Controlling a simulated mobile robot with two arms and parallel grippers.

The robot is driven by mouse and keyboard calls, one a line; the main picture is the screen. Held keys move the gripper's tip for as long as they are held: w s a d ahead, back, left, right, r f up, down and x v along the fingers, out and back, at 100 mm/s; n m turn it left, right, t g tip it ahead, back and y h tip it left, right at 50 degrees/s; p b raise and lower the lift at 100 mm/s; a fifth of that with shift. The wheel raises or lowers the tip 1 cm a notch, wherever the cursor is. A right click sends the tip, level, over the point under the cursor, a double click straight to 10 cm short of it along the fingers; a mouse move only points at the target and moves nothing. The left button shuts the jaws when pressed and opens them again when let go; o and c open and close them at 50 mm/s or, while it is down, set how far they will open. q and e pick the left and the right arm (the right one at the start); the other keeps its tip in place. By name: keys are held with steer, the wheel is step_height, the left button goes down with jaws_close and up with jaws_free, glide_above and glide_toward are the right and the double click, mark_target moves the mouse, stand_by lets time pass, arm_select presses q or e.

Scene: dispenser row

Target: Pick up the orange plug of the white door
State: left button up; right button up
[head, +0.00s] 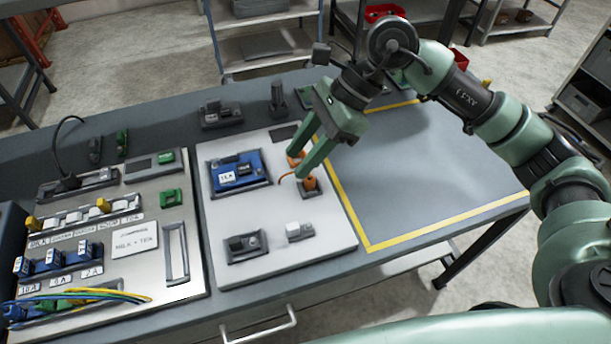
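A white door panel (215,228) lies flat on the grey bench. An orange plug (310,184) sits in a dark holder near its right edge, with a thin orange cable curving to its left. A second orange piece (295,159) shows just behind it, partly hidden by a finger. My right gripper (291,175) reaches down from the upper right with its green fingers apart. Its fingertips are by the orange parts, and nothing shows held between them. I cannot tell whether a finger touches the plug. My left gripper is not in view.
A blue module (240,172) and small dark and white parts (299,232) sit on the same panel. A pale panel with switches, labels and coloured wires (100,294) lies left. The yellow-outlined area (430,185) at right is bare. Shelves (262,48) stand behind.

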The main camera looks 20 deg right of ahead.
mark_target(311, 178)
steer(key=w+d+f+h, duration=0.1)
steer(key=w+d+h, duration=0.15)
steer(key=d, duration=0.35)
steer(key=p+x, duration=0.1)
steer(key=x, duration=0.1)
steer(key=s+p+x, duration=0.1)
steer(key=x, duration=0.4)
steer(key=shift+s+a+r+p, duration=0.25)
steer(key=shift+a+p, duration=0.1)
steer(key=shift+p, duration=0.05)
steer(key=shift+a+f, duration=0.15)
steer(key=shift+f, duration=0.25)
steer(key=shift+c, duration=0.4)
jaws_close()
